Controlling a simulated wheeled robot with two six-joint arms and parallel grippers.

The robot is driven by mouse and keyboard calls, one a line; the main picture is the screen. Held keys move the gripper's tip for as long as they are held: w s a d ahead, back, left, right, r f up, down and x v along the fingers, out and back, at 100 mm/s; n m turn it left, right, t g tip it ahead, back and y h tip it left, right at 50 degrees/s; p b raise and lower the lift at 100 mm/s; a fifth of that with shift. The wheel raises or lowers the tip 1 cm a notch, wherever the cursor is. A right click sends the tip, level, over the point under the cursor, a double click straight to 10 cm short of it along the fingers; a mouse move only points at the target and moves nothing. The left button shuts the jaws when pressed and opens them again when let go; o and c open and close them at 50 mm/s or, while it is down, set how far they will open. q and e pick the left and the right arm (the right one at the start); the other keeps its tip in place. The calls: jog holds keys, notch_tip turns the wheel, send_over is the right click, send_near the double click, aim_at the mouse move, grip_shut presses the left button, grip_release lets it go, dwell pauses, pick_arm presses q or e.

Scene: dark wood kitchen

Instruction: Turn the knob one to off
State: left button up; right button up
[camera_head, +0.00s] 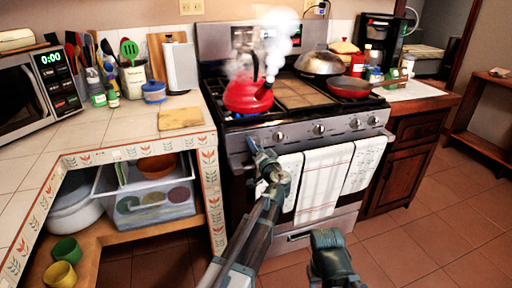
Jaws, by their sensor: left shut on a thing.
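The stove (300,226) stands ahead with a row of knobs on its front panel. My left gripper (253,145) is at the left end of this panel, shut on the leftmost knob, which it hides. The visible knobs are one just right of my gripper (279,136), a middle one (319,129) and others farther right (355,124). A red kettle (245,97) steams on the left front of the stove top. My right gripper (328,240) is low at the bottom of the view, apart from the stove; its jaws cannot be made out.
Towels (324,184) hang over the oven door below the knobs. A red pan (350,87) and a domed lid (320,63) sit on the stove's right side. A tiled counter (120,128) borders the stove on the left. Floor (440,225) is clear at right.

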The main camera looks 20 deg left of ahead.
pick_arm(q)
jog(key=shift+m, duration=0.3)
jog(key=m, duration=0.4)
jog(key=shift+r+m, duration=0.1)
jog(key=shift+m, duration=2)
jog(key=o, duration=1.4)
jog(key=shift+c, duration=0.2)
jog(key=v, duration=1.3)
jog(key=shift+s+d, duration=0.2)
jog(key=shift+s, duration=0.15)
